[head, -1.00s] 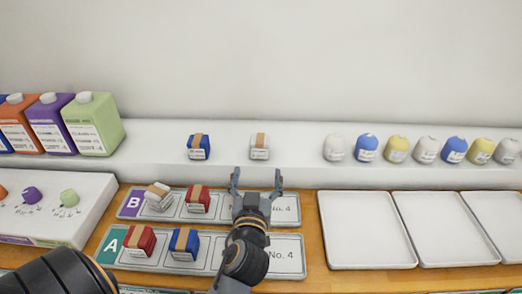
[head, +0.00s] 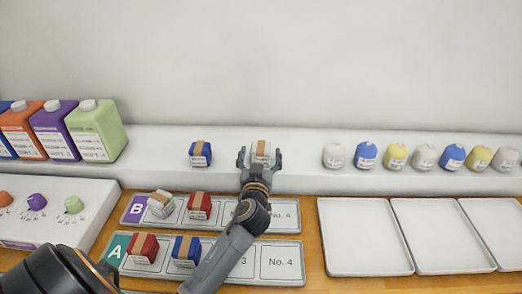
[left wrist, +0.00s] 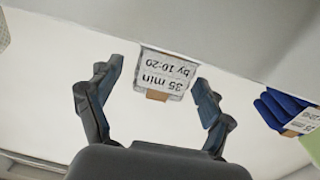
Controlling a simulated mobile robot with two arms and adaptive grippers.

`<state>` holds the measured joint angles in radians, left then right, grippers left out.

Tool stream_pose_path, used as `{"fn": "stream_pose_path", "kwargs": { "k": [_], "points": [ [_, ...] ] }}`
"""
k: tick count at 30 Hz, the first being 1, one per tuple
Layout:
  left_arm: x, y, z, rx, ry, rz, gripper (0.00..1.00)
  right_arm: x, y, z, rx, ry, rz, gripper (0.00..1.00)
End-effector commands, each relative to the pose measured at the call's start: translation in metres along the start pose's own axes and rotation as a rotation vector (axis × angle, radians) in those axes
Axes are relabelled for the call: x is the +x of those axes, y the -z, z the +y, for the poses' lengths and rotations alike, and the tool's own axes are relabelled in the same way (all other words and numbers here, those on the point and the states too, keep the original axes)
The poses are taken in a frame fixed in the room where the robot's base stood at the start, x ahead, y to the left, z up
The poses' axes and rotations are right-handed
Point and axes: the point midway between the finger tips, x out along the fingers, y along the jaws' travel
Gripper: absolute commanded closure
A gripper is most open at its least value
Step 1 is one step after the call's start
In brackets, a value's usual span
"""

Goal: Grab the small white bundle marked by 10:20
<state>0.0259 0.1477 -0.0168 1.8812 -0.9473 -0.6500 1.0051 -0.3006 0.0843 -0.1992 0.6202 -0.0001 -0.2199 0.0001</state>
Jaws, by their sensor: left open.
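The small white bundle (head: 261,148) with a tan band stands on the white ledge at the back. In the left wrist view the bundle (left wrist: 163,72) shows a label reading "35 min, by 10:20", upside down. My left gripper (head: 260,157) is open in front of it, with one finger to each side. In the left wrist view the open fingers of my left gripper (left wrist: 158,90) flank the bundle, with a gap on both sides. My right gripper is not in view.
A blue bundle (head: 200,154) stands on the ledge to the left. Board B (head: 285,215) and board A (head: 283,262) hold several bundles below. Colored jugs (head: 95,130) stand at left, small rounded items (head: 397,156) and empty trays (head: 365,237) at right.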

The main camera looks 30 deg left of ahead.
Motion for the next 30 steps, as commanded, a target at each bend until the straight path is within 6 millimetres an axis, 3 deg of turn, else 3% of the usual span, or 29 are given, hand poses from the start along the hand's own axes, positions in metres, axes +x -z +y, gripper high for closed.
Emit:
{"fn": "stream_pose_path", "kwargs": {
  "k": [4, 12, 21, 30],
  "points": [
    [0.016, 0.0, 0.001, 0.001, -0.001, -0.001, 0.2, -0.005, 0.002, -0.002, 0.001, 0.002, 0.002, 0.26],
    [0.018, -0.001, 0.001, -0.002, -0.001, -0.001, 0.2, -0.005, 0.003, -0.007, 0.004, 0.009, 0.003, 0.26],
    [0.018, -0.001, 0.001, -0.001, -0.001, -0.001, 0.79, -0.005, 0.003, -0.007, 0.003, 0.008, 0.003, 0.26],
    [0.018, 0.001, 0.001, -0.001, -0.001, 0.0, 0.79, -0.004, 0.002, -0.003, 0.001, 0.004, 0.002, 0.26]
  ]
}}
